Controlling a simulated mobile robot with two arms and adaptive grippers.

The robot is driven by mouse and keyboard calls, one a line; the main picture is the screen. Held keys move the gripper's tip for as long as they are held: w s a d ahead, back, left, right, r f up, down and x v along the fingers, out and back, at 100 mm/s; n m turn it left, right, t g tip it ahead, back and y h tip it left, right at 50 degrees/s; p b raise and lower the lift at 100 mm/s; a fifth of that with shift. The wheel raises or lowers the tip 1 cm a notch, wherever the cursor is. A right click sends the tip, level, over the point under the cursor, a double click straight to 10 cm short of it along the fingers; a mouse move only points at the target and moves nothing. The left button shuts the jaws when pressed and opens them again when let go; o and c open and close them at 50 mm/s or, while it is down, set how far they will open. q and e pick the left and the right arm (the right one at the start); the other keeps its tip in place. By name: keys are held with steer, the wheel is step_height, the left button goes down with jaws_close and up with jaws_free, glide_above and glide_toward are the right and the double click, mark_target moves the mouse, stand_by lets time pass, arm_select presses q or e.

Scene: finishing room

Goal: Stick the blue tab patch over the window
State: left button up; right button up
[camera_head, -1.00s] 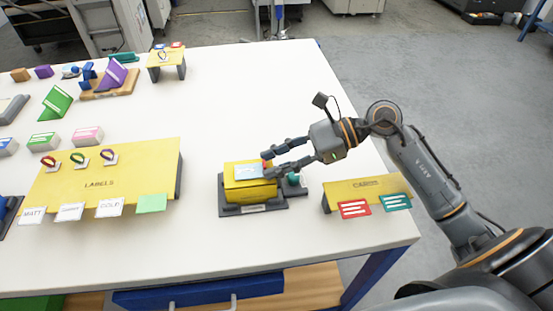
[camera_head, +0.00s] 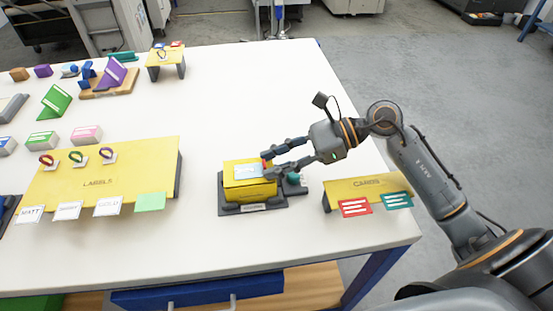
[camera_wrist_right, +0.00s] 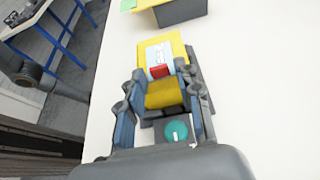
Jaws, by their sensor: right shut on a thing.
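A yellow box (camera_head: 236,190) sits on a dark base (camera_head: 228,211) near the table's front right. A pale blue and white patch (camera_head: 245,171) with a red tab at its right end is at the box's top; I see no blue tab. The patch (camera_wrist_right: 158,54) and red tab (camera_wrist_right: 159,72) also show in the right wrist view. My right gripper (camera_head: 268,166) reaches in from the right and is shut on the red tab. The patch covers the top, so a window beneath it is hidden. I cannot tell whether the patch lies fully flat. My left gripper is not in view.
A teal knob (camera_head: 293,179) is on the base's right side. A yellow cards stand (camera_head: 345,189) with red and teal cards is to the right. A wide yellow labels stand (camera_head: 120,165) is to the left. The table behind the box is clear.

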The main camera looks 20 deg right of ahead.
stand_by(0.5)
steer(key=o, duration=0.8)
steer(key=o, duration=0.3)
steer(key=shift+r, duration=0.1)
step_height(320, 180, up, 8)
steer(key=p, duration=0.3)
stand_by(0.7)
stand_by(0.5)
